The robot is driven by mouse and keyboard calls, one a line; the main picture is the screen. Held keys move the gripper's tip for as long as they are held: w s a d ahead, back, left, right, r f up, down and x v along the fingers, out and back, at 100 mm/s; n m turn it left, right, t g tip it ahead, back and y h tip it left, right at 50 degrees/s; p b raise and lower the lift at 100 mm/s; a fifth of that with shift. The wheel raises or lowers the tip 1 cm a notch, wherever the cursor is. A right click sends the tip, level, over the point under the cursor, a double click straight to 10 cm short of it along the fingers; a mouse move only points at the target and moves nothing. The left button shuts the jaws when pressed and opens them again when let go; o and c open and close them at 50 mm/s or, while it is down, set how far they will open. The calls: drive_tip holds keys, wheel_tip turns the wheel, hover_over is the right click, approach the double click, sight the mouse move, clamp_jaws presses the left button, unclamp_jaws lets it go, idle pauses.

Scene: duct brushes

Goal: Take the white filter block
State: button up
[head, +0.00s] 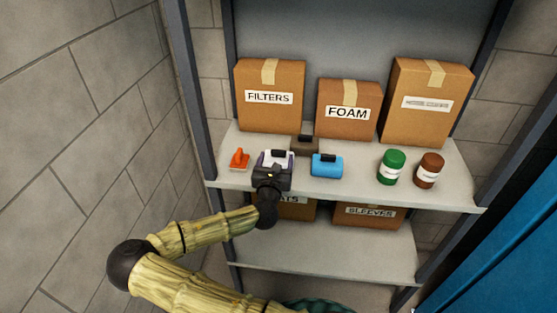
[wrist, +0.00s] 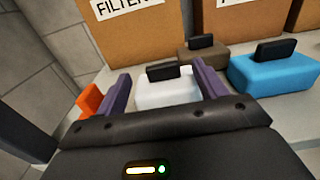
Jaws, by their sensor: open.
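The white filter block (wrist: 168,91) with a black grip on top sits on the upper shelf, in the middle of the wrist view. My gripper (wrist: 160,88) is open, with one purple finger on each side of the block. Whether the fingers touch it I cannot tell. In the head view my gripper (head: 275,164) covers much of the white block (head: 276,157), which shows between the fingers. The block's near lower part is hidden by the gripper body in the wrist view.
Close on the right is a blue block (head: 327,166); behind is a brown block (head: 304,145). An orange tool (head: 239,160) lies left. Boxes marked FILTERS (head: 270,115) and FOAM (head: 347,128) stand behind. Green (head: 391,167) and brown (head: 429,170) jars stand farther right. A post (head: 190,90) rises left.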

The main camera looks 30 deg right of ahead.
sight(278, 154)
drive_tip(key=shift+f+p+x, duration=0.2)
drive_tip(key=shift+p+x, duration=0.1)
drive_tip(key=shift+x, duration=0.55)
drive_tip(key=shift+f+p+x, duration=0.15)
drive_tip(key=shift+p+x, duration=0.15)
drive_tip(key=shift+x, duration=0.6)
drive_tip(key=shift+f+p+x, duration=0.2)
drive_tip(key=shift+p+x, duration=0.1)
drive_tip(key=shift+x, duration=0.55)
drive_tip(key=shift+c, duration=0.4)
drive_tip(key=c, duration=1)
